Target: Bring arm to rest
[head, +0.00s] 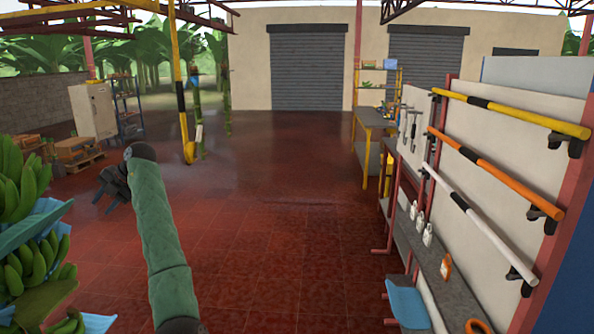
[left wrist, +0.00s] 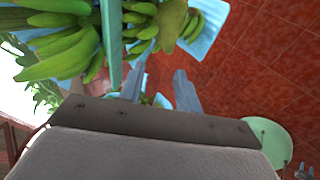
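My left arm, in a green sleeve, reaches up from the bottom of the head view and bends at a dark joint. My left gripper (head: 108,190) is beyond that joint, dark and small, over the red tiled floor. In the left wrist view its two grey fingers (left wrist: 159,78) stand apart with nothing held between them. Green bananas (left wrist: 60,50) with blue sheets hang close beyond the fingers, to the left and top. I cannot tell whether a finger touches them. My right arm and gripper are not in view.
Banana bunches with blue sheets (head: 28,250) fill the head view's left edge. A yellow and black post (head: 181,95) stands ahead. On the right are a wall rack with coloured bars (head: 490,165) and a shelf with bottles (head: 440,285). The middle floor (head: 290,220) is clear.

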